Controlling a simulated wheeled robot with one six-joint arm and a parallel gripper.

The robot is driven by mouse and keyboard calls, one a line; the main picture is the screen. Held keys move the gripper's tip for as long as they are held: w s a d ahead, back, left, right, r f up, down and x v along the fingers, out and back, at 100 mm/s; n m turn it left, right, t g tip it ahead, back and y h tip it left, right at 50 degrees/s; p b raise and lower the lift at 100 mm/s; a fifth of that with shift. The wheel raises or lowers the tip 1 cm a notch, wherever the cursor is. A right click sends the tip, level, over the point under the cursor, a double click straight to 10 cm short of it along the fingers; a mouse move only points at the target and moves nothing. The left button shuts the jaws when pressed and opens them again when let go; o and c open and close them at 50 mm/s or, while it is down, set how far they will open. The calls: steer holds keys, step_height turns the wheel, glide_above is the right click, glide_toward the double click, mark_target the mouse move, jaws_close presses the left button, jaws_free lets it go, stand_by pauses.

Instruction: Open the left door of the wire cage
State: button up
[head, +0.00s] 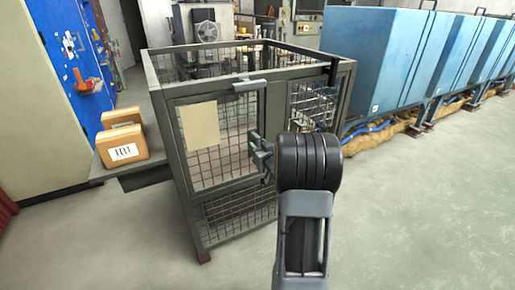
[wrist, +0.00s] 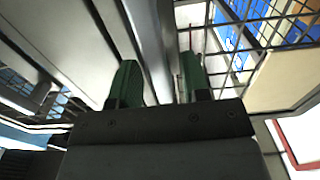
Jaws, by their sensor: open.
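The wire cage (head: 277,112) stands in the middle of the head view, with a dark grey frame and mesh sides. Its left door (head: 227,140) has wire mesh and a beige sheet (head: 200,125), and looks shut in its frame. A grey bar (head: 250,85) sits at the door's top right. My gripper (head: 262,158) is at the right edge of the left door, around mid height. In the wrist view my gripper (wrist: 158,80) is open, its green fingers apart with a grey metal upright (wrist: 150,45) showing between them. I cannot tell whether they touch it.
Cardboard boxes (head: 122,143) sit on a grey ledge left of the cage. Blue tanks (head: 375,65) line the back right, with hoses and tan wrapping at their base. The floor (head: 430,210) in front and to the right is clear.

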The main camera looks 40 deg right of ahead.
steer(key=shift+w, duration=0.3)
jaws_close()
stand_by(0.3)
